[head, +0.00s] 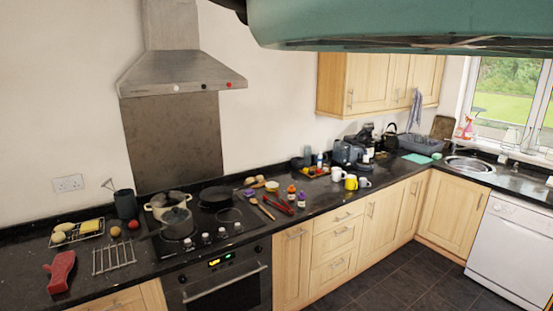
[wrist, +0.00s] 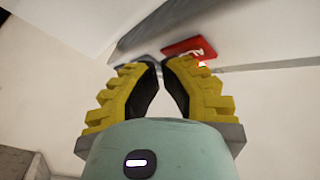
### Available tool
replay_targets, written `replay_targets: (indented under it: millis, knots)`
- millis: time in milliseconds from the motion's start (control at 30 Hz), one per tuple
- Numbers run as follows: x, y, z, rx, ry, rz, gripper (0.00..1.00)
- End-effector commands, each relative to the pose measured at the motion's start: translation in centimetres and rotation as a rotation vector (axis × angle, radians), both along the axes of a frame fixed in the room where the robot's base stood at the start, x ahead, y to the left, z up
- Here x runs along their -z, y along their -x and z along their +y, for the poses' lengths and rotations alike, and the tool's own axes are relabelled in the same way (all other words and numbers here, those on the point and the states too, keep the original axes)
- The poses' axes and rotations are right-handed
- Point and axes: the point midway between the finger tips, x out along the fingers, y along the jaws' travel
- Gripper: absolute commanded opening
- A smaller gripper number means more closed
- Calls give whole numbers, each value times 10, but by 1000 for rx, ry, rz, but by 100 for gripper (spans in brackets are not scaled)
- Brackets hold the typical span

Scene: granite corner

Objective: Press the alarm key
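In the wrist view a small red block (wrist: 186,46) with a white mark sits against a pale surface, just beyond the right fingertip. I cannot tell for sure that it is the alarm key. My gripper (wrist: 162,62) has yellow ridged fingers with black pads. Its tips are almost together, with nothing visible between them. The tips appear short of the red block; contact is not visible. The head view does not show the gripper; my teal arm fills its top right. No key marked as an alarm can be made out there.
The oven (head: 216,283) has a lit display. Pots, utensils, jars and mugs crowd the black counter. Wall cupboards (head: 375,84) are right; the dark floor is clear.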

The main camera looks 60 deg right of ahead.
Motion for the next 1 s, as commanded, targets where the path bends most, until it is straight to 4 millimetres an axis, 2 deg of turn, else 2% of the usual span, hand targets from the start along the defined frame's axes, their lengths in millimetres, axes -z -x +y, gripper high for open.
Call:
replay_targets:
  millis: [433,1000]
  knots:
    - [1,0,1,-1,0,1,0]
    - [-1,3,-10,1,1,-1,0]
